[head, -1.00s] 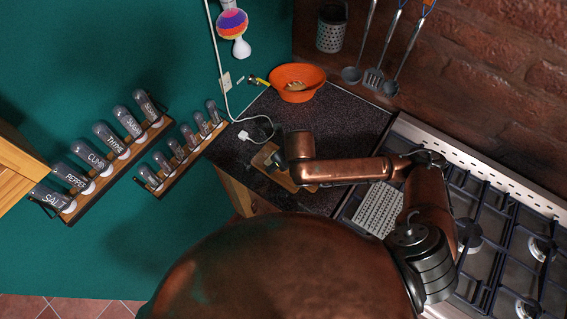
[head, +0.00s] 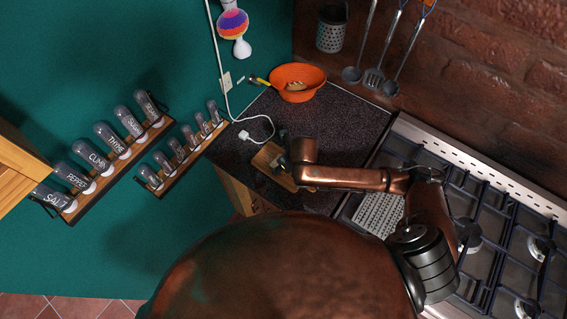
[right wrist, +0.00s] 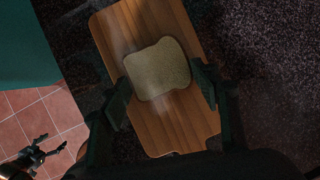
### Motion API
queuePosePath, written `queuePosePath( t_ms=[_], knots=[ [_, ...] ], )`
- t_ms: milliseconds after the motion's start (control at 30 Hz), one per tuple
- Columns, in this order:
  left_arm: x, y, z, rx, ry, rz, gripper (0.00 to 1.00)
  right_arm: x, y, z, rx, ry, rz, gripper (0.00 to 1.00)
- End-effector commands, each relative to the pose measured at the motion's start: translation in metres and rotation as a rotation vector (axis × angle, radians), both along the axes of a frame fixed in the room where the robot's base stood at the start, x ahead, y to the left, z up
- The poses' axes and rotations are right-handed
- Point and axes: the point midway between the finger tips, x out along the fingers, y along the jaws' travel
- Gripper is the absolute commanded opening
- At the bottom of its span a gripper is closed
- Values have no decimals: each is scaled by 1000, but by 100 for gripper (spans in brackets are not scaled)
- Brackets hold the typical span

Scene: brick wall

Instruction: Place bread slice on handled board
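The bread slice (right wrist: 158,70), pale and flat, is over the wooden handled board (right wrist: 184,125) in the right wrist view and looks to lie on it. My right gripper (right wrist: 160,82) has its dark fingers spread on either side of the slice, close to its edges. Contact is hard to judge. In the head view the board (head: 268,157) is on the dark counter, partly behind my right arm; the slice is hidden there. My left gripper (right wrist: 54,142) shows small at the lower left of the right wrist view, fingers apart and empty above the floor.
An orange bowl (head: 297,75) with something tan inside stands at the back of the counter. A white plug (head: 244,135) and cable lie beside the board. The stove (head: 480,235) is to the right; spice racks (head: 125,158) hang on the green wall.

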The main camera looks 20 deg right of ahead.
Motion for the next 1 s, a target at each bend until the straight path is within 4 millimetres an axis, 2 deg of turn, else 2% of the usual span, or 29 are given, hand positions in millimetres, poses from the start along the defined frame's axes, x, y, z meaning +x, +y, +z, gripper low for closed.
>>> queuePosePath(
  t_ms=[233,567,767,1000],
  knots=[
    [-1,0,0,0,1,0,73,0,0,0,0,0,0,74],
    [-1,1,0,1,2,1,73,0,0,3,0,-1,0,74],
    [-1,1,0,1,2,1,73,-9,-4,29,-1,-4,2,74],
    [-1,1,0,1,2,1,73,-28,-10,76,-1,-5,1,74]
  ],
)
